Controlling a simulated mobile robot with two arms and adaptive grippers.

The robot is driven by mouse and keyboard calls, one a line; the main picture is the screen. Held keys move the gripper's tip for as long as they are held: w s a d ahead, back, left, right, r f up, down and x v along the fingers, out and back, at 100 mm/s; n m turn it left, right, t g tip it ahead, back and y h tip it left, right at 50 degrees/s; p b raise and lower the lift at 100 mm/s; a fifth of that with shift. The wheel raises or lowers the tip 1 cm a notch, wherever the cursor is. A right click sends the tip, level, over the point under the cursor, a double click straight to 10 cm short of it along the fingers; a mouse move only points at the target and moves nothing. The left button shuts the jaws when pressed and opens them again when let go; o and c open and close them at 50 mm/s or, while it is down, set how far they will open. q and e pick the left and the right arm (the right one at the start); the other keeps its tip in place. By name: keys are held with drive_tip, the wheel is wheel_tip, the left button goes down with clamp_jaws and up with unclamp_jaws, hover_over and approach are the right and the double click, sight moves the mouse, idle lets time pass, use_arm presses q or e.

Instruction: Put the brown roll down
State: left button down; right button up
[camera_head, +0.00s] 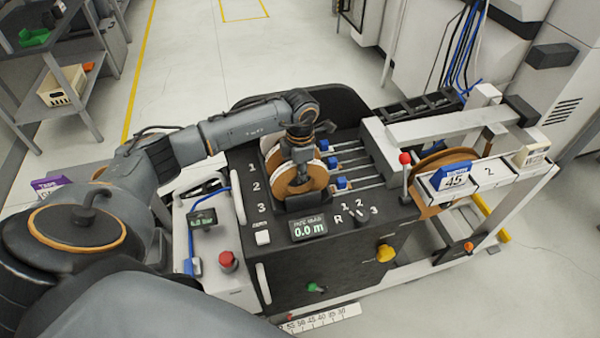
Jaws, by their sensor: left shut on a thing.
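A brown roll (303,184) with a pale rim stands upright at a slot in the dark top of the machine, just behind the display reading 0.0 m. My left gripper (299,156) comes down from above and is shut on the brown roll at its upper part. The arm and wrist hide part of the roll, and I cannot tell whether its lower edge bears on the slot. Part of another brown roll edge (270,145) shows just behind it. My right gripper is not in view.
Another large brown roll (447,159) sits at right behind a label reading 45. Metal rods with blue clamps (341,183) run right of the held roll. A red button (228,259) and a small display (203,219) are at left. Shelves (58,60) stand far left; the floor behind is clear.

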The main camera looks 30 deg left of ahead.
use_arm(q)
drive_tip(key=shift+f, duration=0.25)
drive_tip(key=c, duration=1.2)
unclamp_jaws()
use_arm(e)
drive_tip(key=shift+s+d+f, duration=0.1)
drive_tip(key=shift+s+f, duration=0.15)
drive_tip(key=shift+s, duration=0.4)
use_arm(q)
drive_tip(key=shift+r, duration=0.15)
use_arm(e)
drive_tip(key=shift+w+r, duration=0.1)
use_arm(q)
drive_tip(key=shift+r+p, duration=0.25)
drive_tip(key=shift+p, duration=0.05)
drive_tip(key=shift+r, duration=0.35)
wheel_tip(320, 180, up, 10)
drive_tip(key=b, duration=0.3)
drive_tip(key=shift+r+b, duration=0.3)
drive_tip(key=shift+r, duration=0.35)
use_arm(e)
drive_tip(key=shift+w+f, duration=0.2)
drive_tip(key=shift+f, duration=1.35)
